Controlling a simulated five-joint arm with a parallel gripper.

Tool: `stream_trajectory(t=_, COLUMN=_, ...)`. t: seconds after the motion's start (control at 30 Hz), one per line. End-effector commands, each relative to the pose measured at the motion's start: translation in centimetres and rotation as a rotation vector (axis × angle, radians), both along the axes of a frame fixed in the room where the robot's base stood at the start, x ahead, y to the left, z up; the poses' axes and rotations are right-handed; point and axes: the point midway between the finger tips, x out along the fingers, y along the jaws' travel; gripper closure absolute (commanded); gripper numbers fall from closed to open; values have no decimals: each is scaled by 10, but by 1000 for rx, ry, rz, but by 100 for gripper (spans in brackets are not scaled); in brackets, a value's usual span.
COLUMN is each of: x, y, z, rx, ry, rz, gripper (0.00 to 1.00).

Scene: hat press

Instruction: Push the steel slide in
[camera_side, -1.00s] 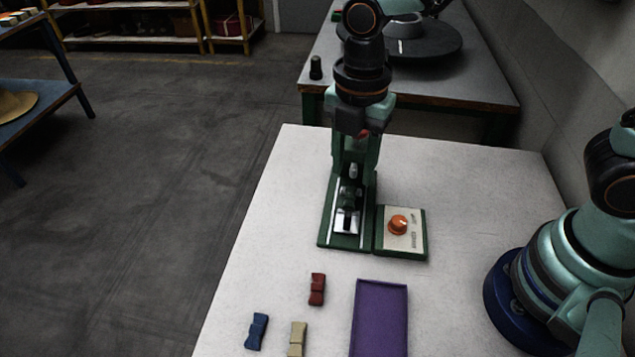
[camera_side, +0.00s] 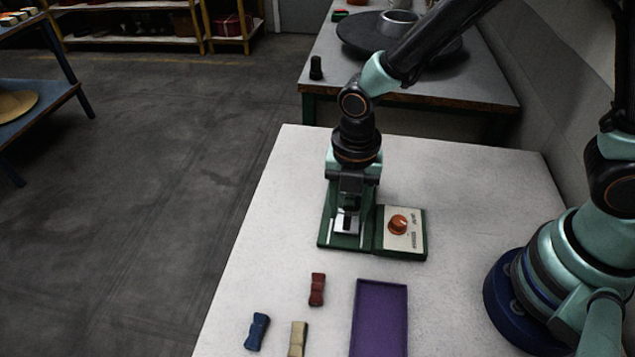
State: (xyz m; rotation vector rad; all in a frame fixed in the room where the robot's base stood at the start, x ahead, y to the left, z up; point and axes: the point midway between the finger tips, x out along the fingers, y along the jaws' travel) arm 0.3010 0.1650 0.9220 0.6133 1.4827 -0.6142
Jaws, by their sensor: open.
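The small green press (camera_side: 327,231) stands on the pale table. The steel slide (camera_side: 346,226) shows as a bright metal plate at the near end of its base, with a dark part over its middle. My gripper (camera_side: 350,190) points down over the press, just behind the slide in the picture. It is open and holds nothing that I can see. Its fingertips overlap the dark press parts, so I cannot tell whether they touch the slide. My gripper hides the upper and rear parts of the press.
A control box with an orange knob (camera_side: 398,224) adjoins the press on the right. A purple tray (camera_side: 380,318) lies in front. Red (camera_side: 317,289), blue (camera_side: 257,331) and beige (camera_side: 298,339) bow-shaped pieces lie left of the tray. The table's right-hand middle is clear.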

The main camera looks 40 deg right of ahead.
Motion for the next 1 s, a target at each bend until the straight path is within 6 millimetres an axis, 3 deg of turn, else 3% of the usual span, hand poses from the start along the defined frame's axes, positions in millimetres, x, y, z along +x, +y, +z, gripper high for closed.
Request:
stream_trajectory(t=0.2, x=0, y=0, z=-17, rx=0, ry=0, rz=0, gripper=52)
stream_trajectory(t=0.53, x=0, y=0, z=-19, rx=1, ry=-1, rz=0, gripper=52)
stream_trajectory(t=0.57, x=0, y=0, z=-19, rx=1, ry=-1, rz=0, gripper=60)
stream_trajectory(t=0.67, x=0, y=0, z=-19, rx=1, ry=-1, rz=0, gripper=98)
stream_trajectory(t=1.0, x=0, y=0, z=-19, rx=0, ry=0, rz=0, gripper=100)
